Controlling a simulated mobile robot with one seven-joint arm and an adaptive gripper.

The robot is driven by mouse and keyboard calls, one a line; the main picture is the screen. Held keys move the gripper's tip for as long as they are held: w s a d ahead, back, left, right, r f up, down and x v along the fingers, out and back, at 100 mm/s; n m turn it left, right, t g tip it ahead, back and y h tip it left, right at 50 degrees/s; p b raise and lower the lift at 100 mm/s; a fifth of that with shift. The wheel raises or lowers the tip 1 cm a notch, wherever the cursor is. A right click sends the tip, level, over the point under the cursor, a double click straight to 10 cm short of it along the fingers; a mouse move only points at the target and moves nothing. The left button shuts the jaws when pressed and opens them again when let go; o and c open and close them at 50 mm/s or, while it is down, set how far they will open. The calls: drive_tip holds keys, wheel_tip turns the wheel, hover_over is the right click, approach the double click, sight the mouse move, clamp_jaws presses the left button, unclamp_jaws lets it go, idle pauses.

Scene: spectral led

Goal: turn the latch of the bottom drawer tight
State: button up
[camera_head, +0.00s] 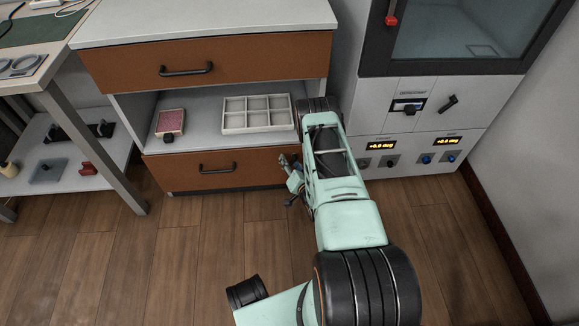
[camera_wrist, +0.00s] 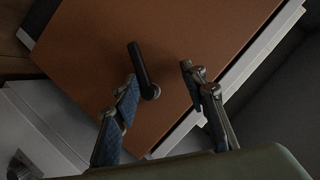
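The bottom drawer (camera_head: 245,170) has a brown front with a black bar handle and looks closed. In the wrist view its brown front (camera_wrist: 90,60) appears tilted. The black latch lever (camera_wrist: 140,66) stands out from it, slanting from upper left to a round pivot at lower right. In the head view I cannot make out the latch near my arm. My gripper (camera_head: 288,180) is at the right end of the bottom drawer. In the wrist view my gripper (camera_wrist: 160,74) is open, with the latch between its fingers, closer to the left one. I cannot tell whether that finger touches it.
Above is an open shelf with a white divided tray (camera_head: 257,131) and a small red box (camera_head: 171,122). The top drawer (camera_head: 240,62) is closed. A white cabinet (camera_head: 430,120) with knobs and displays stands right. A table leg (camera_head: 98,150) stands left. The wooden floor in front is clear.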

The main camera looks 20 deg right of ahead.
sight(285, 144)
drive_tip(key=shift+t, duration=0.3)
drive_tip(key=r, duration=0.4)
drive_tip(key=w+r, duration=0.1)
drive_tip(key=r, duration=0.1)
drive_tip(key=shift+a+r, duration=0.2)
drive_tip(key=shift+a, duration=0.15)
drive_tip(key=shift+d+r, duration=0.1)
drive_tip(key=shift+r, duration=0.1)
drive_tip(key=shift+s+f, duration=0.1)
drive_tip(key=shift+f, duration=0.05)
